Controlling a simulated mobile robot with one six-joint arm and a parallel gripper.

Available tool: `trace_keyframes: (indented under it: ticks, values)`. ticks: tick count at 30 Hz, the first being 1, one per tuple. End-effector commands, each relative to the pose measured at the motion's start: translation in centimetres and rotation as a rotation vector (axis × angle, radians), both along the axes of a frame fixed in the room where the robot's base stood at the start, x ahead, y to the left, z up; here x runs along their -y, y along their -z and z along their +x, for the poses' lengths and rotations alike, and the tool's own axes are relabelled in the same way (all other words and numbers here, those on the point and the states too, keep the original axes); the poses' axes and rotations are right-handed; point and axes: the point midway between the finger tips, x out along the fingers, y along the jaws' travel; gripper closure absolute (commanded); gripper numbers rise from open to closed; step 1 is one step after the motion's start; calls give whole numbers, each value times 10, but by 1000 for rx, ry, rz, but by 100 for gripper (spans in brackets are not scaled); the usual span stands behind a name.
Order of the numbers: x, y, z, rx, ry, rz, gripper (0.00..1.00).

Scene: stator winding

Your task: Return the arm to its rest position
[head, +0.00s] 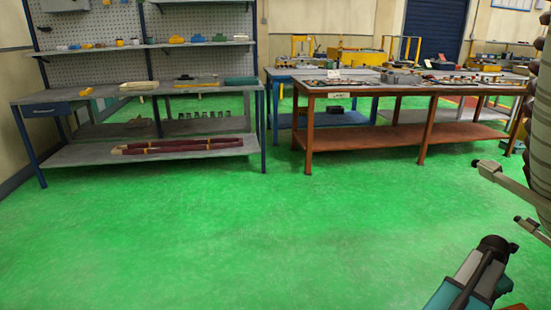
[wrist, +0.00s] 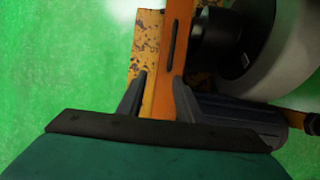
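My gripper (wrist: 160,78) shows in the wrist view with its two dark fingers apart and nothing visibly held between them. An orange, worn upright post (wrist: 178,50) shows behind and between the fingers; I cannot tell whether they touch it. The teal body of my arm fills the bottom of the wrist view. In the head view a teal and grey part of my arm shows at the bottom right corner; the fingers cannot be made out there.
In the wrist view, a black cylinder (wrist: 218,40) and a pale rounded body (wrist: 285,55) are close on the right. In the head view, a grey ribbed body (head: 541,130) is at the right edge. A grey workbench (head: 190,150) and a brown table (head: 365,135) stand behind open green floor (head: 230,240).

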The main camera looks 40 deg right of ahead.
Motion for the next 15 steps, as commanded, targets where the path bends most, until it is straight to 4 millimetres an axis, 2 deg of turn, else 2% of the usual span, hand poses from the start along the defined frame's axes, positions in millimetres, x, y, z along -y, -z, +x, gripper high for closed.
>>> trace_keyframes:
  ticks: [5,11,15]
  values:
    - [-1,-3,38,0,-51,5,68]
    - [-13,8,109,-3,-148,35,68]
    - [-30,21,160,-7,-222,62,68]
